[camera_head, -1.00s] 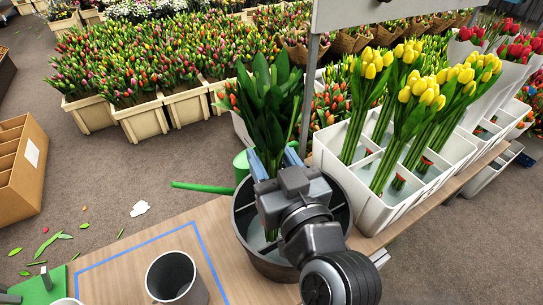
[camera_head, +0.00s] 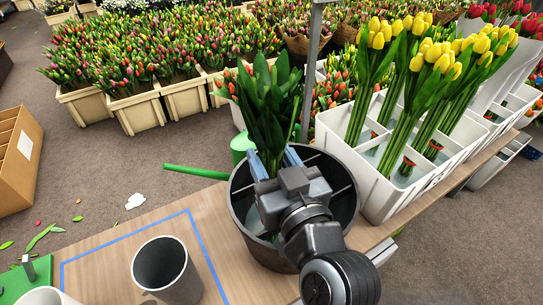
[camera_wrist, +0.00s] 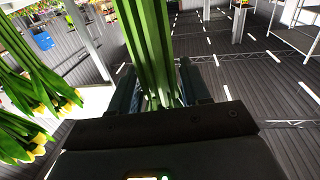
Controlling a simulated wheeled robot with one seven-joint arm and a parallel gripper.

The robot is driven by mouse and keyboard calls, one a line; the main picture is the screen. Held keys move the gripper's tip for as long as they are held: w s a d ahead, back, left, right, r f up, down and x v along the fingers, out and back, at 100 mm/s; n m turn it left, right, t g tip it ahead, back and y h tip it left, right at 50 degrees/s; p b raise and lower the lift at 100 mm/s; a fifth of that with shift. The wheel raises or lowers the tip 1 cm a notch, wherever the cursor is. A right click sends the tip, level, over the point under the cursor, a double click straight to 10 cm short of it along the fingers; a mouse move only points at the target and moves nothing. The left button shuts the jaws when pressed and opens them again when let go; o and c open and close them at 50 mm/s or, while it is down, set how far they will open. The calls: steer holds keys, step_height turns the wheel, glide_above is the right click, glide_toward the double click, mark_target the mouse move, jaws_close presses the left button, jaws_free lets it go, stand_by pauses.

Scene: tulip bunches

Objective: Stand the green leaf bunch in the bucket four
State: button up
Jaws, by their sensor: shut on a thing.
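The green leaf bunch (camera_head: 268,112) is upright in my gripper (camera_head: 278,165), leaves up. My gripper is shut around its stems, which show between the fingers in the wrist view (camera_wrist: 150,50). The bunch is over the left part of a large dark round bucket (camera_head: 345,200) with inner dividers. Its lower stems show against the bucket's inside, left of my wrist. I cannot tell whether they touch the bottom. My wrist hides part of the bucket. No number shows on any bucket, so I cannot tell which is four.
White divided bins (camera_head: 385,195) with yellow tulips (camera_head: 432,55) stand right of the dark bucket. A grey cup (camera_head: 165,268) stands on the wooden table (camera_head: 100,262) near blue tape. A green watering can (camera_head: 241,146) is behind the bucket. Tulip crates fill the back.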

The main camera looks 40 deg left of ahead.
steer(key=shift+f+b, duration=0.55)
steer(key=shift+b, duration=0.1)
steer(key=o, duration=1.7)
steer(key=shift+v, duration=3.85)
